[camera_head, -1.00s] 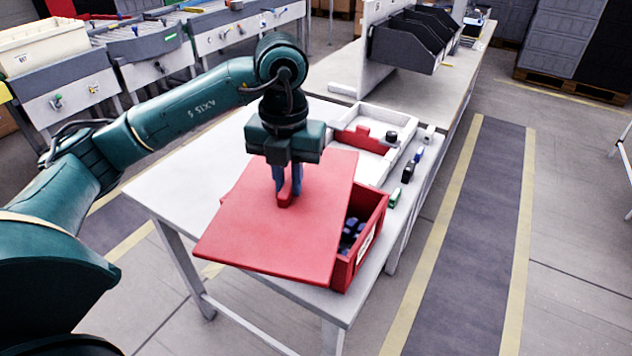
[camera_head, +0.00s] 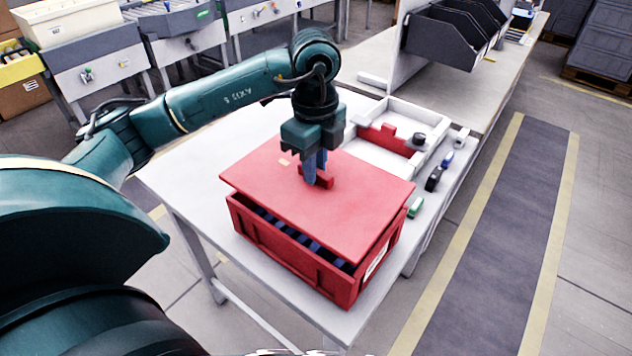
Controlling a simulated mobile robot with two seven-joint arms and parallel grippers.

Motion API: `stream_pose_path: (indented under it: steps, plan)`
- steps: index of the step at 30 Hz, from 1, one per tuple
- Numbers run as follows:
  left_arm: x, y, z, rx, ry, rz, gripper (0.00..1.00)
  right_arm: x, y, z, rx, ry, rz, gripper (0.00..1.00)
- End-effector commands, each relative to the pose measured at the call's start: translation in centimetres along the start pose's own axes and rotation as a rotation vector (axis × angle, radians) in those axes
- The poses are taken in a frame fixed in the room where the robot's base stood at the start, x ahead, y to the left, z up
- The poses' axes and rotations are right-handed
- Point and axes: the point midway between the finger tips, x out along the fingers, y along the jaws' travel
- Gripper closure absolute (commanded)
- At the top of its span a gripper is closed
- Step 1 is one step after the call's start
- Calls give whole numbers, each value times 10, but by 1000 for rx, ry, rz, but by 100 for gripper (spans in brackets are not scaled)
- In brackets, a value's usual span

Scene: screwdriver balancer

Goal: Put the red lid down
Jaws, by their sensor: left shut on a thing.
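The red lid (camera_head: 350,207) is a flat panel with a small raised handle (camera_head: 325,180) in its middle. My left gripper (camera_head: 316,178) is shut on that handle from above. The lid is over the red box (camera_head: 290,255), roughly lined up with it. A dark gap shows along the box's front side between lid and rim, with dark blue items inside. Whether the lid touches the rim at the back is hidden. My right gripper is not in view.
A white tray (camera_head: 432,158) with a red part and a dark knob stands behind the box. Small green (camera_head: 416,207), black (camera_head: 433,179) and blue (camera_head: 447,159) items lie along the table's right side. The white table (camera_head: 185,172) is bare left of the box.

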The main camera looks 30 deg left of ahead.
Motion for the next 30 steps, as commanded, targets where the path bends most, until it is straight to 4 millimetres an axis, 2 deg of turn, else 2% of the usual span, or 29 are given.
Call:
stream_pose_path:
  steps: [5,10,23,24,30]
  plan:
    - [14,0,0,1,0,1,100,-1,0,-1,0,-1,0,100]
    - [38,0,0,2,0,2,100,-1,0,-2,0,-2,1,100]
    - [47,0,0,3,2,-2,100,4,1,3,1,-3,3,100]
    - [46,0,0,3,1,-2,82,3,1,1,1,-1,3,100]
    - [45,0,0,3,1,-1,65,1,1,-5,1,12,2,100]
